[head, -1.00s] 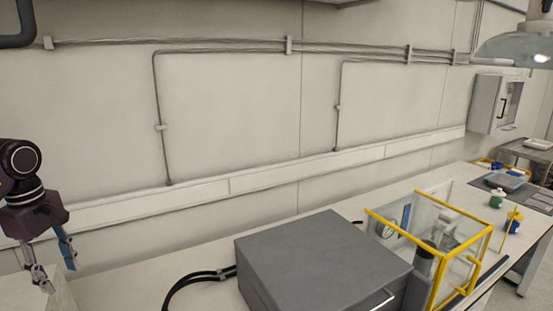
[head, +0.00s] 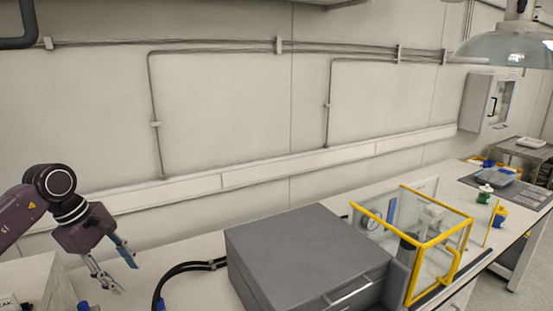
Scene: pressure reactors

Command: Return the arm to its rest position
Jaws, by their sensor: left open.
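My left gripper (head: 119,271) is at the lower left in the head view, on my dark purple arm that comes in from the left edge. Its fingers are apart, with nothing between them, and point down and to the right. It is above the left part of the bench, left of the black hoses and apart from the grey box. My right gripper is not in view.
A large grey box (head: 305,250) with black hoses (head: 185,268) stands on the bench. A yellow-framed clear enclosure (head: 440,243) is to its right. Green (head: 484,197) and blue (head: 500,218) containers stand farther right.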

